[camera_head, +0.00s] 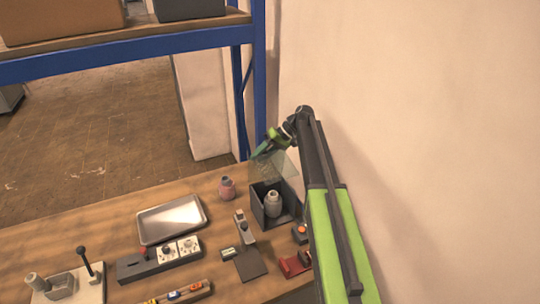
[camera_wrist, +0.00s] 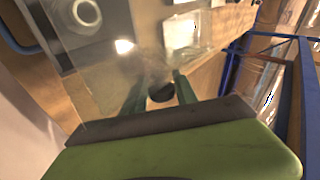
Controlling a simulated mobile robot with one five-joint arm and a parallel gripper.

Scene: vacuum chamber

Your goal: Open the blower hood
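The blower is a dark open-topped box (camera_head: 264,215) on the bench with a grey bottle (camera_head: 273,204) inside. Its clear hood (camera_head: 277,166) stands tilted up above the box. In the wrist view the hood's clear pane (camera_wrist: 105,60) spreads in front of the fingers, and the bottle's round mouth (camera_wrist: 87,11) shows at the top left. My gripper (camera_head: 262,149) is at the hood's upper edge. In the wrist view its two green fingers (camera_wrist: 160,82) are apart. A small dark round thing shows between them; I cannot tell whether they touch it.
A pink vase (camera_head: 227,189) stands left of the box, and a metal tray (camera_head: 172,219) lies farther left. A control box (camera_head: 160,260) and small tools lie in front. The wall (camera_head: 420,110) is close on the right; a blue shelf frame (camera_head: 130,48) stands behind.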

